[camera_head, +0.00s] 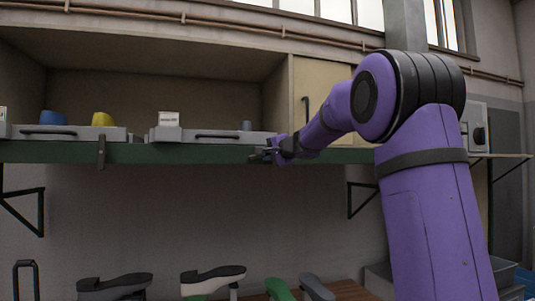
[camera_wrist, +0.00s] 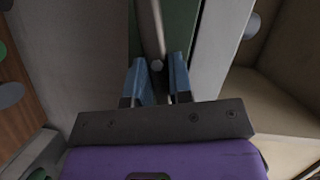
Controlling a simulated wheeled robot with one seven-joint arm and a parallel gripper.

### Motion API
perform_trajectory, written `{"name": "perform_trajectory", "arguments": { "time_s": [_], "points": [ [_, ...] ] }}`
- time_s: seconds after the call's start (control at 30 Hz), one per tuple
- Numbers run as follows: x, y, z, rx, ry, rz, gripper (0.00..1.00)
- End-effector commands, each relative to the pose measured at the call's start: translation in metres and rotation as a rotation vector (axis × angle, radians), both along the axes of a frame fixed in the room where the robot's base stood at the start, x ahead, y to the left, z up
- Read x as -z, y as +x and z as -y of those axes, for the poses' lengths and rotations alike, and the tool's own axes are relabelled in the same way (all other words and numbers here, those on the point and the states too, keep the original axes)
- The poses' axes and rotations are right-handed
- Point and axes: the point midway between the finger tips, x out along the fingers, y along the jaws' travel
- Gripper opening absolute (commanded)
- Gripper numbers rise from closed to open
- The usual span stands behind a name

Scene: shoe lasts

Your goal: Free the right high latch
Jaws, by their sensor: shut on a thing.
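My gripper (camera_head: 268,154) reaches the front edge of the high green shelf (camera_head: 200,153), at the right end of the right grey drawer (camera_head: 212,135). In the wrist view my gripper (camera_wrist: 160,78) has its two blue fingertips close on either side of the right high latch (camera_wrist: 151,28), a slim grey bar with a rounded end. The fingers are shut on it near that end. In the head view this latch is mostly hidden by my gripper. The left high latch (camera_head: 101,152) is a dark upright bar across the shelf edge, below the left drawer (camera_head: 70,133).
A blue cup-like thing (camera_head: 53,117), a yellow one (camera_head: 103,119) and a white box (camera_head: 169,118) stand along the shelf. A tan cabinet door (camera_head: 320,90) is beside my forearm. Several shoe lasts (camera_head: 213,277) stand low in front.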

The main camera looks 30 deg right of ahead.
Motion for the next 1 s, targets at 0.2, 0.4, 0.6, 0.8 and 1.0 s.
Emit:
{"name": "perform_trajectory", "arguments": {
  "time_s": [0.2, 0.4, 0.6, 0.8, 1.0],
  "points": [
    [0.0038, -0.0001, 0.0006, 0.000, 0.151, 0.040, 0.00],
    [0.0049, -0.0001, 0.0007, 0.001, 0.240, 0.067, 0.00],
    [0.0057, 0.0000, 0.0004, 0.000, 0.285, 0.079, 0.00],
    [0.0059, 0.0001, 0.0003, 0.000, 0.298, 0.083, 0.00],
    [0.0060, 0.0001, 0.0002, 0.000, 0.299, 0.083, 0.00]
  ]
}}
